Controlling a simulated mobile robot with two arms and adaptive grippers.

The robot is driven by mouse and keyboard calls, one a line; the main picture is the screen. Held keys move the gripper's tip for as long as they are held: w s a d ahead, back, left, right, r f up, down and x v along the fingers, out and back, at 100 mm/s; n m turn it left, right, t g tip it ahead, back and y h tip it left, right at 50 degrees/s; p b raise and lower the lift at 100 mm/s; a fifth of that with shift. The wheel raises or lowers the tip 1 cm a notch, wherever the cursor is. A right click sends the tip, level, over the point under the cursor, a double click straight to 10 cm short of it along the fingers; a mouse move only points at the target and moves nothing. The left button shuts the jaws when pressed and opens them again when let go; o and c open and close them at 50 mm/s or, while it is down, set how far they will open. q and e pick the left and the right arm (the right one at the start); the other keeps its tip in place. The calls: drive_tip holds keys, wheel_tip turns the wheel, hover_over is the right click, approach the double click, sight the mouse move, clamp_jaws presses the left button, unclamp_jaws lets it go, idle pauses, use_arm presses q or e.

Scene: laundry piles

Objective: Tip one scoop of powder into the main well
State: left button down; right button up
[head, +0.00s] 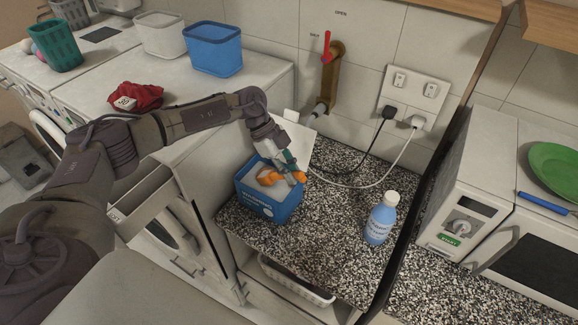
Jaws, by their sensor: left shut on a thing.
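A blue box of washing powder (268,205) stands on the speckled counter with its pale lid flap (297,140) raised. A pulled-out drawer (146,205) shows at the front of the white machine, left of the box. Its wells cannot be made out. My right gripper is not in view.
A blue-labelled bottle (381,220) stands on the counter (325,235) right of the box. Cables hang behind it from the wall socket (414,98). A red cloth bundle (135,97) and baskets, including a blue one (212,50), sit on the machine tops.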

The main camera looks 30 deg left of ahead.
sight(302, 175)
use_arm(q)
drive_tip(key=shift+d+r+y+p, duration=0.6)
drive_tip(key=shift+d+y+p, duration=0.15)
drive_tip(key=shift+p, duration=1.3)
drive_tip(key=shift+d+r+y+p, duration=0.2)
drive_tip(key=shift+r+y+p, duration=0.05)
drive_tip(key=shift+r+p, duration=0.05)
drive_tip(key=shift+d+y, duration=0.15)
drive_tip(key=shift+y, duration=0.35)
drive_tip(key=shift+s+d+r+y, duration=0.1)
drive_tip(key=shift+d+r+y, duration=0.1)
drive_tip(key=shift+r+y, duration=0.35)
drive_tip(key=shift+d+r+y, duration=0.2)
drive_tip(key=shift+r+y, duration=0.05)
drive_tip(key=shift+y, duration=0.5)
